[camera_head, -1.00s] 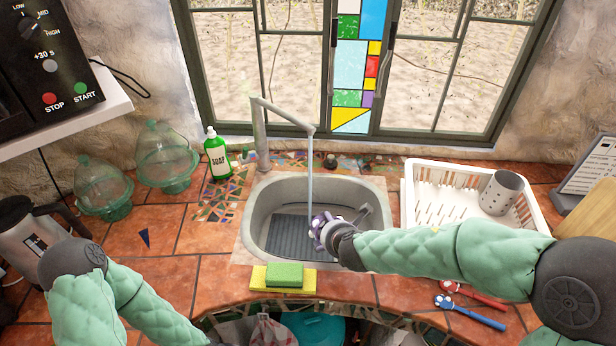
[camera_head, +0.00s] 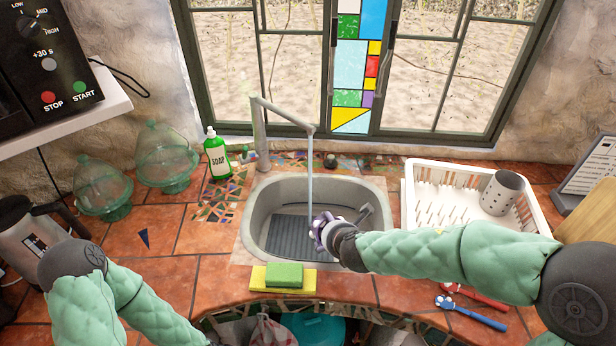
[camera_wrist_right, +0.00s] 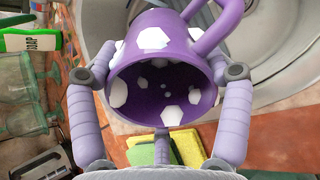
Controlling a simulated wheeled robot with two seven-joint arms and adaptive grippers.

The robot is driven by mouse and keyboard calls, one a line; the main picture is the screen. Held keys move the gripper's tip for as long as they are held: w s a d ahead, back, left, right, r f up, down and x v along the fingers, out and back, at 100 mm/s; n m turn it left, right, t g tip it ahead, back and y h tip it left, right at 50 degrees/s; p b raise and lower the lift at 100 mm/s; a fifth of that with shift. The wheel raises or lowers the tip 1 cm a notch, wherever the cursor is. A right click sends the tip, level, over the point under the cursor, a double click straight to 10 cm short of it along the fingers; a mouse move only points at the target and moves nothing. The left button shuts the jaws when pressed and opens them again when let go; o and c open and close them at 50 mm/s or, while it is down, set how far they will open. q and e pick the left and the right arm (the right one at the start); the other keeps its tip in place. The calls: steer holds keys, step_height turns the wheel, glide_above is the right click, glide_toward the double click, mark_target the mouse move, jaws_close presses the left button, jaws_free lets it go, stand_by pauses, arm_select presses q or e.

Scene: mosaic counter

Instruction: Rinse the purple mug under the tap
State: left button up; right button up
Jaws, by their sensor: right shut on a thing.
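The purple mug (camera_head: 319,230) with white spots is held over the sink (camera_head: 252,225). My right gripper (camera_head: 335,232) is shut on it.
A green and yellow sponge (camera_head: 284,276) lies at the sink's front edge. A green soap bottle (camera_head: 217,155) stands left of the tap. A white dish rack (camera_head: 412,215) holding a cup stands at the right. Brushes (camera_head: 472,313) lie at the front right.

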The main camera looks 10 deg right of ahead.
steer(key=shift+w+a, duration=0.15)
steer(key=shift+d, duration=0.2)
stand_by(0.3)
steer(key=shift+s+d, duration=0.2)
steer(key=shift+s, duration=0.3)
steer(key=shift+w+a, duration=0.1)
steer(key=shift+w, duration=0.05)
steer(key=shift+w+a, duration=0.3)
steer(key=shift+w, duration=0.05)
stand_by(0.3)
steer(key=s+a, duration=0.4)
steer(key=a, duration=0.1)
steer(key=shift+s+a, duration=0.25)
steer(key=shift+s, duration=0.1)
steer(key=shift+s+a, duration=0.2)
steer(key=shift+s, duration=0.05)
